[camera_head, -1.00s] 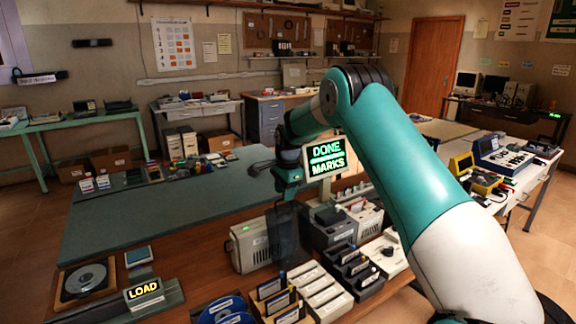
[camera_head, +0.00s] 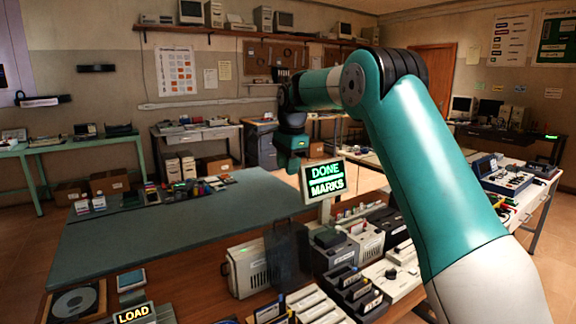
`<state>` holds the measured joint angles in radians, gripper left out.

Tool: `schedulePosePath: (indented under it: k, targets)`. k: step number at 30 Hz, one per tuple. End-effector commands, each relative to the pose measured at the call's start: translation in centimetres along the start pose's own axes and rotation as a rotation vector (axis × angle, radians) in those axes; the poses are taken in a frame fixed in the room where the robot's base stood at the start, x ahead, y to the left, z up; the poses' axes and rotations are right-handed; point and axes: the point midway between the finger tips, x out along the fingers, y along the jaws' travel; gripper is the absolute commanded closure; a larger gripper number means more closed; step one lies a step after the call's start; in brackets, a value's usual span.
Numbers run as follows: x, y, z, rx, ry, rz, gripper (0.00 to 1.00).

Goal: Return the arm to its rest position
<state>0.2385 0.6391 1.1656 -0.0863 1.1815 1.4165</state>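My arm, teal and white with dark joints, rises from the lower right and bends over at the top. Its far end, with my gripper (camera_head: 293,168), hangs above the back edge of the workbench (camera_head: 150,225), left of the lit sign reading DONE MARKS (camera_head: 326,177). The gripper is small and dark here. I cannot make out its fingers, and I see no object held in it. The arm's end appears clear of the bench and sign.
Below stand a dark see-through panel (camera_head: 287,258), a beige box (camera_head: 246,268), racks of cartridges (camera_head: 355,292) and a LOAD sign (camera_head: 134,314). Small coloured boxes (camera_head: 190,188) line the bench's back. The bench's grey-green mat is mostly clear.

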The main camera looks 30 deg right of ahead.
Motion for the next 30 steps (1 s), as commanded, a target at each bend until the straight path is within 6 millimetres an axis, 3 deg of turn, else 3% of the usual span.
schedulePosePath:
  k: [11, 14, 16, 20, 24, 27, 30]
  targets:
    - [-0.1, 0.2, 0.4, -0.022, -0.003, 0.0, 0.67]
    - [-0.9, 1.2, 2.7, -0.141, -0.017, -0.004, 0.67]
    - [-1.8, 2.9, 5.7, -0.304, -0.038, -0.01, 0.67]
    - [-3.5, 8.7, 12.8, -0.73, -0.099, -0.037, 0.67]
    - [-4.5, 17.5, 19.6, -1.214, -0.181, -0.093, 0.67]
    - [-4.6, 24.4, 23.1, -1.533, -0.243, -0.149, 0.67]
    - [-4.3, 30.6, 25.2, -1.791, -0.297, -0.209, 0.67]
